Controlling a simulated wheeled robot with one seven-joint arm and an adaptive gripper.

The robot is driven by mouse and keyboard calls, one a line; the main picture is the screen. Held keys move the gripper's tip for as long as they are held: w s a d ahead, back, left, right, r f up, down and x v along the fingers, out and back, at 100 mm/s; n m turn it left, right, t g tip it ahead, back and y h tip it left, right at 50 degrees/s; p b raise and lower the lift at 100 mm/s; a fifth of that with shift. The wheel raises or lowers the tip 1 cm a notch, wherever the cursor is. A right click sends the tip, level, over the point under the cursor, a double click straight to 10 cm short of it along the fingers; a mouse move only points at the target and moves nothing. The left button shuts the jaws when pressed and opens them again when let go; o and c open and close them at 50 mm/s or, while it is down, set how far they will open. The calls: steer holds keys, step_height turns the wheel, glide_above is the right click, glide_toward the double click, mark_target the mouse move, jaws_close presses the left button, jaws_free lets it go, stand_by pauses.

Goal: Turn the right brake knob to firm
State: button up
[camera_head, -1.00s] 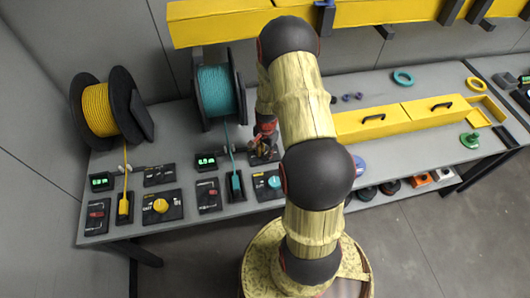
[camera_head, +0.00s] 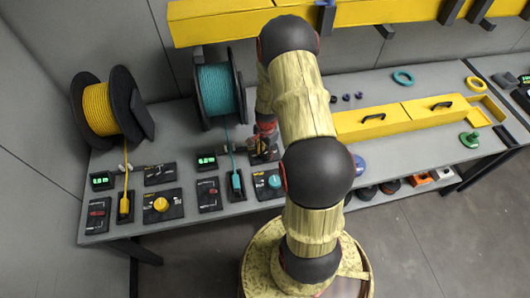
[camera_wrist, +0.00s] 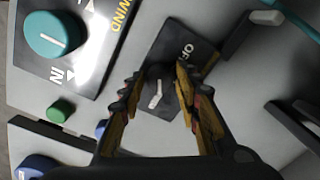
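The right brake knob (camera_wrist: 157,92) is a dark round knob with a white pointer on a small black plate (camera_wrist: 184,42). In the wrist view its pointer points down and slightly left. White lettering starting "OF" shows on the plate; the rest of the plate is partly hidden by my fingers. My gripper (camera_wrist: 158,78) has one finger on each side of the knob, with a gap between the tips; I cannot tell whether either finger touches it. In the head view my gripper (camera_head: 265,131) is over the plate behind the teal-knob panel, and the knob is mostly hidden.
The teal wind knob (camera_wrist: 52,36) is close beside the brake plate. A green button (camera_wrist: 61,110) and a blue knob (camera_wrist: 38,167) lie nearby. The teal spool (camera_head: 217,88) stands behind left, its line running to a teal holder (camera_head: 237,181). Yellow bins (camera_head: 372,122) are to the right.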

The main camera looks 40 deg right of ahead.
mark_target(266, 154)
steer(key=shift+o, duration=0.9)
step_height(266, 154, up, 12)
steer(key=shift+s, duration=0.25)
